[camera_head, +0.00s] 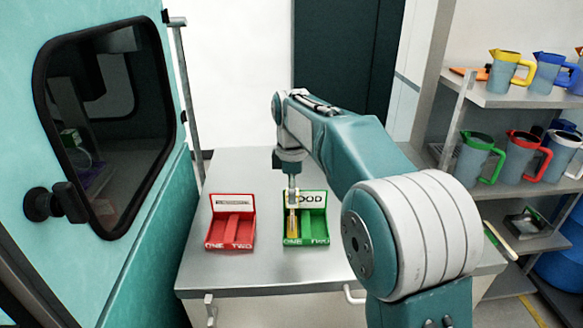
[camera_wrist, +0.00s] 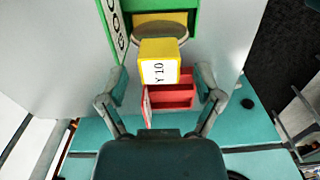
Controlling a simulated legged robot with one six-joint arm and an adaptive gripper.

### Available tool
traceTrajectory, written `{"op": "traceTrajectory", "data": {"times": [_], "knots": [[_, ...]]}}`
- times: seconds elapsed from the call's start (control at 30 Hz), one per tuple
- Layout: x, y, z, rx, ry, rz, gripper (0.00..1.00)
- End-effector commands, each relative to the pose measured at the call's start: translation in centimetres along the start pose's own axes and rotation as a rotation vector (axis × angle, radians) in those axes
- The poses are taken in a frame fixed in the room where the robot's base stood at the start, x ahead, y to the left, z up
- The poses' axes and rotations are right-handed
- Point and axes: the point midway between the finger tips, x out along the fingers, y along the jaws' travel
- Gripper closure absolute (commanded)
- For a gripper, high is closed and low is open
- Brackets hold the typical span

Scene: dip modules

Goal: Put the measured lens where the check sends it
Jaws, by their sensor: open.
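The lens shows in the wrist view as a yellow block (camera_wrist: 158,62) marked something like "Y 10", with a grey oval rim (camera_wrist: 145,38) behind it. In the head view the yellow lens part (camera_head: 293,225) is at compartment ONE of the green tray (camera_head: 318,238), whose back panel reads GOOD, partly covered. The green tray also shows in the wrist view (camera_wrist: 120,22). My gripper (camera_wrist: 160,88) is open, its fingers apart on either side below the block, not touching it. In the head view my gripper (camera_head: 293,190) is just above the lens.
A red tray (camera_head: 231,232) with compartments ONE and TWO sits left on the grey table (camera_head: 265,275); it shows between my fingers in the wrist view (camera_wrist: 172,97). A teal machine with a window (camera_head: 110,120) stands left. Shelves (camera_head: 480,97) with several jugs stand right.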

Motion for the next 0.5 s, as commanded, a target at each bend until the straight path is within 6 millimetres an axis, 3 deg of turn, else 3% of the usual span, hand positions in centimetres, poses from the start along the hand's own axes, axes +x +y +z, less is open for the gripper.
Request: {"op": "traceTrajectory", "data": {"times": [0.3,0.5], "knots": [[-6.7,0.1,0.0,0.0,0.001,0.004,0.16],[-8.7,0.0,0.0,0.0,0.0,0.001,0.16]]}}
